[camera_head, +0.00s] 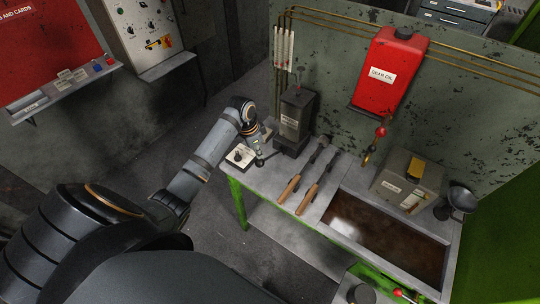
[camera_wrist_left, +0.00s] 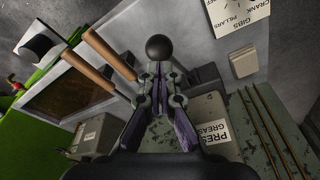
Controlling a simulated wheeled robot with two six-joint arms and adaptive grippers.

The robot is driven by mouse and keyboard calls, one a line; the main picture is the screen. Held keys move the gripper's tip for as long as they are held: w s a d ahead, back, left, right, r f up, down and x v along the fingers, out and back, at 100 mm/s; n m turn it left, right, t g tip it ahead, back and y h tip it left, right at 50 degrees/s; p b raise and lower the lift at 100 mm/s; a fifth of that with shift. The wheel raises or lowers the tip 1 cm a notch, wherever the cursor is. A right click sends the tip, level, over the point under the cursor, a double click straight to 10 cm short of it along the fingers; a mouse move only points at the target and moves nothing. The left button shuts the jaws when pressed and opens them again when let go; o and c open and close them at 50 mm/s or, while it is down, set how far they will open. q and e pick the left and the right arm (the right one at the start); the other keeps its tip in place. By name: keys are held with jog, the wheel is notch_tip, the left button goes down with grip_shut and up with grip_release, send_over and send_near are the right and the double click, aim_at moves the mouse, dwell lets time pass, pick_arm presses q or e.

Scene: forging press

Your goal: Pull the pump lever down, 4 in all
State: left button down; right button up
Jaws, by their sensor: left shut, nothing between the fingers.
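The grease pump is a dark box (camera_head: 297,112) standing at the back left of the bench. Its "PRESS GREASE" label (camera_wrist_left: 212,130) shows in the left wrist view. A black ball knob (camera_wrist_left: 159,47), apparently the pump lever's end, lies just beyond my left fingertips. My left gripper (camera_head: 258,154) is beside the pump, low over the bench's left end. In the left wrist view its fingers (camera_wrist_left: 160,92) are shut with nothing between them. Whether they touch the lever is unclear, and the lever's shaft is mostly hidden behind them. My right gripper is out of view.
A white dial plate (camera_head: 240,156) sits at the bench's left corner. Two wooden-handled tools (camera_head: 316,182) lie right of the pump. A sunken brown tray (camera_head: 385,240), a grey box (camera_head: 407,182) and a red gear oil can (camera_head: 392,68) are farther right. Pipes run along the wall.

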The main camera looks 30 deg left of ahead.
aim_at(258, 161)
pick_arm(q)
jog(key=shift+s+f+b, duration=0.2)
jog(key=shift+f+b, duration=0.1)
jog(key=shift+f, duration=0.55)
jog(key=shift+s+f+b, duration=0.25)
jog(key=shift+f+b, duration=0.05)
jog(key=shift+f, duration=0.55)
jog(key=shift+s+f+b, duration=0.2)
jog(key=shift+f+b, duration=0.1)
jog(key=shift+f, duration=0.55)
jog(key=shift+s+f+b, duration=0.15)
jog(key=shift+f+b, duration=0.1)
jog(key=shift+f, duration=0.5)
jog(key=shift+s+f+b, duration=0.1)
jog(key=shift+f+b, duration=0.1)
jog(key=shift+f, duration=0.5)
